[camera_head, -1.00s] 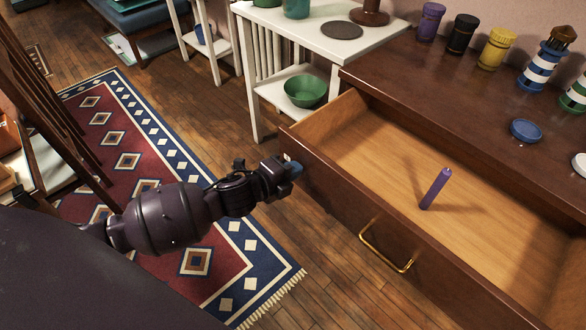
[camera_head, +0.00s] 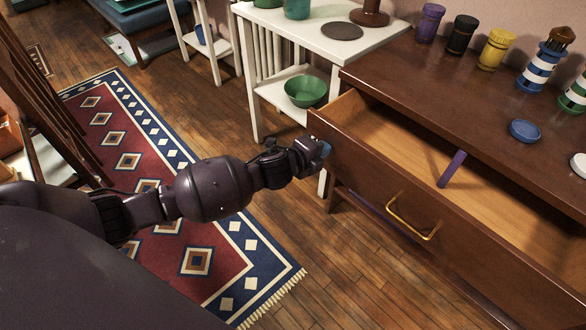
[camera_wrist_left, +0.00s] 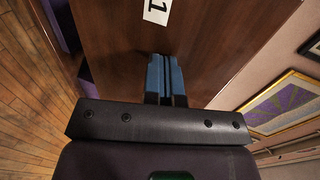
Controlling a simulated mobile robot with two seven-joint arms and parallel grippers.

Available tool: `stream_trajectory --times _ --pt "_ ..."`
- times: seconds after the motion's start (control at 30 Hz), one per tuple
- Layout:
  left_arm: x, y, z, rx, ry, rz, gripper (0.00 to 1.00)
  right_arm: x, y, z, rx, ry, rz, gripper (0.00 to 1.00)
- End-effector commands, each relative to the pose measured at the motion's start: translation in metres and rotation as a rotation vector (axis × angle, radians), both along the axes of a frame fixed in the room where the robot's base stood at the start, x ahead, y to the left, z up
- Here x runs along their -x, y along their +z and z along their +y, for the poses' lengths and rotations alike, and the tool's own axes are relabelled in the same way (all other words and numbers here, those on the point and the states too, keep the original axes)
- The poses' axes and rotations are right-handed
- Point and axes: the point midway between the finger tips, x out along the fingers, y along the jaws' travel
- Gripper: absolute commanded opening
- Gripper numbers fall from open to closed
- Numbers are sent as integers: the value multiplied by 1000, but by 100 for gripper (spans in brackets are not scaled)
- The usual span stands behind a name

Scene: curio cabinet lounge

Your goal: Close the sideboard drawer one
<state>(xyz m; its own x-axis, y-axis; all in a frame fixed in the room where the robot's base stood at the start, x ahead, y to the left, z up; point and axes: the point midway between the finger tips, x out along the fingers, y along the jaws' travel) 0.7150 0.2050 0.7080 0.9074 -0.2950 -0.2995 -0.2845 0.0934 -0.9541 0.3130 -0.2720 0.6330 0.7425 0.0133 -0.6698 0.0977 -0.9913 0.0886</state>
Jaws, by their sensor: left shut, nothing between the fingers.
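The sideboard drawer one (camera_head: 430,215) is partly open in the head view, with a brass handle (camera_head: 412,222) on its dark front. A purple candle-like stick (camera_head: 452,168) is inside it, slightly tilted. My left gripper (camera_head: 324,150) is at the left end of the drawer front, its fingers shut and empty. In the left wrist view the blue fingertips (camera_wrist_left: 165,75) point at the brown drawer front (camera_wrist_left: 200,35), which bears a white label with a 1 (camera_wrist_left: 157,11). The fingertips appear to touch the front. My right gripper is out of view.
The sideboard top (camera_head: 440,90) holds several coloured jars and a blue dish (camera_head: 525,131). A white side table (camera_head: 310,45) with a green bowl (camera_head: 306,91) stands left of the sideboard. A patterned rug (camera_head: 170,180) and open wooden floor lie in front.

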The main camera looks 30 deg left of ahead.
Motion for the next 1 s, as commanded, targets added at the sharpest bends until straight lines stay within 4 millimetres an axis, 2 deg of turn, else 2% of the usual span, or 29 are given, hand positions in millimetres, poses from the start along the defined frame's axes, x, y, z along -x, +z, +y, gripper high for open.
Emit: stream_trajectory --times 0.1,0.6,0.8,1.0 --pt "-23 0 -8 2 -1 -1 0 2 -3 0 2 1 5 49" --pt "-111 -4 -37 1 1 4 0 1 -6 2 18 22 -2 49" --pt "-139 -5 -46 -1 0 5 0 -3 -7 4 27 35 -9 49" --pt "-158 -3 -52 1 1 3 0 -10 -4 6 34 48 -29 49"
